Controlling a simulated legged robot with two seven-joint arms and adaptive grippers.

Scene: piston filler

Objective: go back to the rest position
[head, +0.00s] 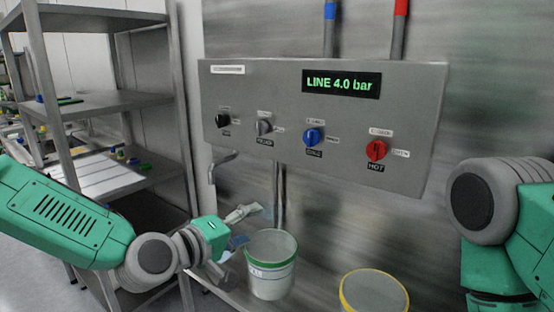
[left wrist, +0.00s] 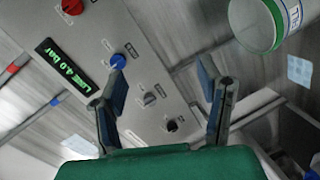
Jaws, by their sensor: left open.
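My left gripper (head: 236,240) is at the lower middle of the head view, just left of the green-rimmed bucket (head: 271,268) and below the control panel (head: 270,90). In the left wrist view its two fingers (left wrist: 165,95) are spread apart with nothing between them. The panel carries a black knob (head: 222,120), a grey knob (head: 264,127), a blue knob (head: 312,136) and a red knob (head: 376,149). Its display (head: 340,84) reads LINE 4.0 bar. My right arm shows at the right edge of the head view; its gripper is out of view.
A yellow-rimmed bucket (head: 374,291) stands right of the green-rimmed one. A bent metal spout (head: 217,167) hangs under the panel's left end. A metal shelf rack (head: 110,103) stands at the left, close to my left arm. Space before the panel looks clear.

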